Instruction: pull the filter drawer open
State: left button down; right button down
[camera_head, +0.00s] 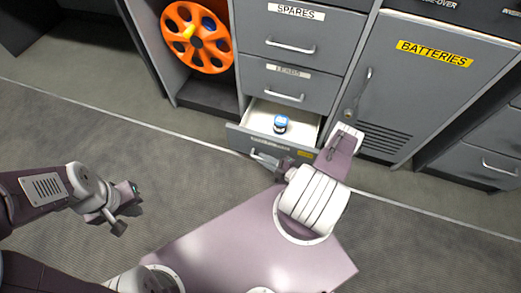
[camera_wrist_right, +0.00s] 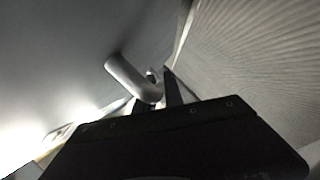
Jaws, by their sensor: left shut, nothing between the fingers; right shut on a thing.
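The filter drawer (camera_head: 240,139) is the bottom drawer under the LEADS drawer. It stands partly open, so its pale inside shows. A small blue and white round item (camera_head: 281,123) sits in it. My right gripper (camera_head: 263,160) is at the drawer's front and shut on its handle. In the right wrist view the grey bar handle (camera_wrist_right: 130,78) runs between the fingers of my right gripper (camera_wrist_right: 160,82). The label on the drawer front is mostly hidden or too small to read. My left gripper (camera_head: 131,190) is shut and empty, over the floor at the left.
Above are the closed LEADS drawer (camera_head: 265,75) and SPARES drawer (camera_head: 290,27). An orange reel (camera_head: 197,38) stands in an open bay at the left. The closed BATTERIES door (camera_head: 415,85) is at the right. The grey floor (camera_head: 170,200) before the cabinets is clear.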

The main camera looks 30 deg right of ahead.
jog(key=s+a+p, duration=0.1)
jog(key=s+a, duration=0.3)
jog(key=a, duration=0.1)
jog(key=shift+s, duration=0.1)
jog(key=shift+d, duration=0.1)
jog(key=c, duration=1.7)
grip_release()
jog(key=p+v, duration=0.2)
jog(key=v, duration=0.7)
jog(key=shift+f, duration=0.1)
